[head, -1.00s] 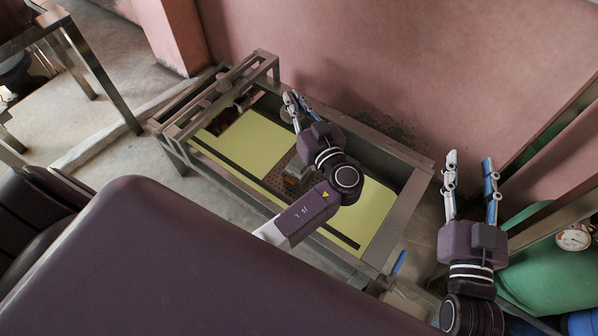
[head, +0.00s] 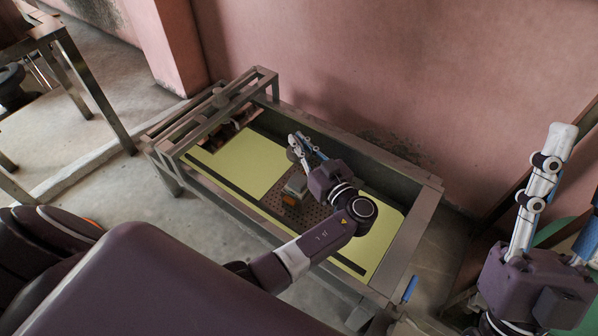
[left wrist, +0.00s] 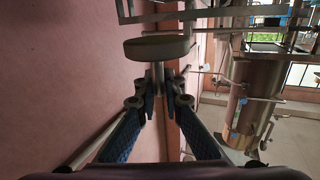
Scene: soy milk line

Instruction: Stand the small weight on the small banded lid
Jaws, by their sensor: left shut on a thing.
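My left gripper (head: 299,140) is over the middle of the metal trough in the head view. It is shut on a thin stem with a round grey disc at its end, which I take to be the small weight (left wrist: 157,47). In the left wrist view the disc sits just beyond the fingertips. On the brown perforated panel (head: 269,199) below stands a small box-like thing with a grey top (head: 296,184) and an orange part (head: 289,199). Whether this is the small banded lid I cannot tell. My right gripper (head: 572,180) is at the right edge, partly cut off, its fingers apart and empty.
The metal trough (head: 417,228) has raised walls, with yellow-green sheets (head: 238,160) either side of the perforated panel. A metal frame (head: 205,110) spans its left end, with dark things beneath. A pink wall (head: 400,80) stands close behind.

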